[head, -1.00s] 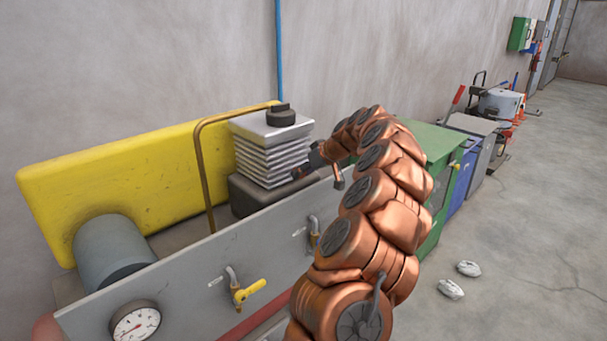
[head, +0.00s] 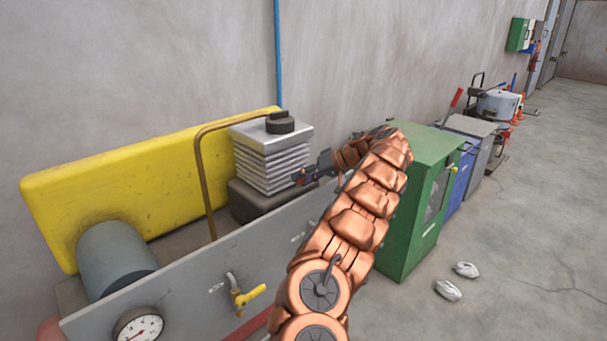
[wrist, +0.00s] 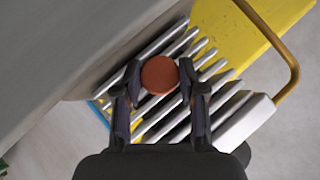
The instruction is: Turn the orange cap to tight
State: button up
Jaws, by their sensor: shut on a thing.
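The orange cap (wrist: 160,75) is a round, reddish-orange disc in the wrist view. My gripper (wrist: 159,82) has one finger on each side of it and is shut on it. In the head view my gripper (head: 312,174) is at the right side of the finned grey block (head: 268,160), partly hidden by my arm. No tight mark or pointer is visible on the cap.
A grey panel (head: 200,285) with a yellow-handled valve (head: 247,297) and a pressure gauge (head: 138,325) stands in front. A bent brown pipe (head: 204,185) rises beside the fins. A green cabinet (head: 415,205) stands right of my arm. Two whitish lumps (head: 448,290) lie on the floor.

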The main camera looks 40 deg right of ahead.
jog(key=shift+f+m+y+p, duration=0.1)
jog(key=shift+m+y+p, duration=0.3)
jog(key=shift+y+p, duration=0.25)
dwell(0.3)
jog(key=o, duration=1.1)
jog(key=shift+v, duration=5.95)
jog(key=shift+s, duration=0.15)
jog(key=shift+a, duration=0.1)
